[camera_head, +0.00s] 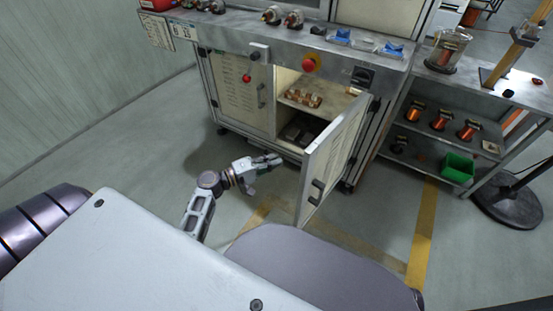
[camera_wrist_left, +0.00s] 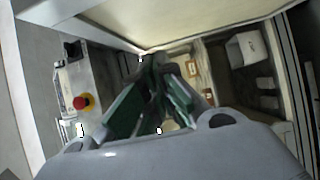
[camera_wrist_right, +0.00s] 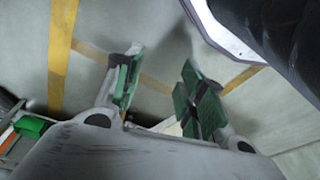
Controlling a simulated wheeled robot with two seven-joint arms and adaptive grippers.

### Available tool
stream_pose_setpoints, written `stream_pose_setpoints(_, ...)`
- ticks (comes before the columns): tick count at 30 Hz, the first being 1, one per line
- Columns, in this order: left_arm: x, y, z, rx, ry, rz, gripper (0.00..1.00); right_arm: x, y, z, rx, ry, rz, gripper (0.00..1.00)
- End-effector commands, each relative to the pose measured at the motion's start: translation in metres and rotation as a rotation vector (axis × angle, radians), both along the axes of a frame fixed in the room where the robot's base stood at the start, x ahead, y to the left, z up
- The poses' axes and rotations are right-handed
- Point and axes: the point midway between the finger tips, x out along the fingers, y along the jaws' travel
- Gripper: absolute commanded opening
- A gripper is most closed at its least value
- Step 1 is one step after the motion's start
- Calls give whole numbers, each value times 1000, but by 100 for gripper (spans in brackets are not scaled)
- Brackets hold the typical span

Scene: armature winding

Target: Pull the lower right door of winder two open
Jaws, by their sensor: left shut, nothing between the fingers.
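The lower right door (camera_head: 335,155) of the winder stands wide open, swung out from the cabinet toward me. Its dark handle (camera_head: 317,191) is on the outer face, near the free edge. My left gripper (camera_head: 275,160) is in front of the cabinet opening, left of the open door, on its inner side. In the left wrist view its fingers (camera_wrist_left: 160,62) meet at the tips and hold nothing. My right gripper (camera_wrist_right: 158,82) shows only in its own wrist view, open and empty above the floor. The door's inner face is hidden in the head view.
The lower left door (camera_head: 240,92) is shut. Copper-coloured parts (camera_head: 303,98) lie on the shelf inside. A red emergency button (camera_head: 309,63) is on the front above the opening. A rack with spools (camera_head: 468,130) and a green bin (camera_head: 458,168) stands at right. Floor at left is clear.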

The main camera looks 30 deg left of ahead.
Motion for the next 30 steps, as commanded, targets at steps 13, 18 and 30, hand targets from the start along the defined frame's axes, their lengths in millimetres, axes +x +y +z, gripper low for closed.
stream_pose_setpoints(13, -45, 23, 0, -1, 2, 0, 0, -1, 0, -3, -3, 9, 0, 40)
stream_pose_setpoints(18, -59, 31, 0, 0, 0, 0, 0, -4, -1, -8, -5, 17, 1, 40)
stream_pose_setpoints(30, -68, 36, 0, -1, -1, 0, 0, -3, -1, -8, -6, 17, -1, 40)
